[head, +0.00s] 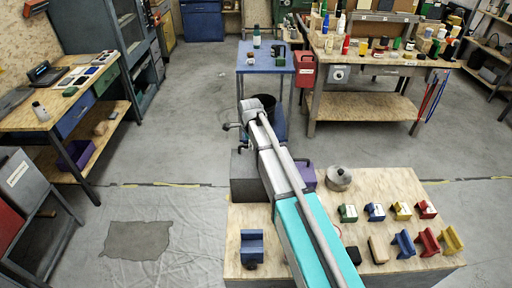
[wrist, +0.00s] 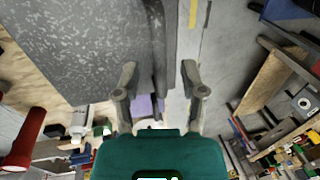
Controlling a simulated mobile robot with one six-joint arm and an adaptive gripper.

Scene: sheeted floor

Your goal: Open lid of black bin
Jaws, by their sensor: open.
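The black bin (head: 244,168) is a dark grey-black box at the far left corner of the plywood table, partly hidden by my arm. Its lid looks shut. A small dark handle (head: 240,150) shows at its top. My gripper (head: 238,126) is beyond and above the bin, apart from it as far as I can tell. In the wrist view my gripper (wrist: 158,88) is open, with nothing between its fingers. A large speckled grey surface (wrist: 85,45) fills the upper left there; I cannot tell for certain whether it is the bin.
A purple box (head: 307,176) stands right of the black bin, partly behind my arm. A metal pot (head: 338,178) and several coloured blocks are on the plywood table (head: 395,185). A blue table (head: 266,62) stands beyond.

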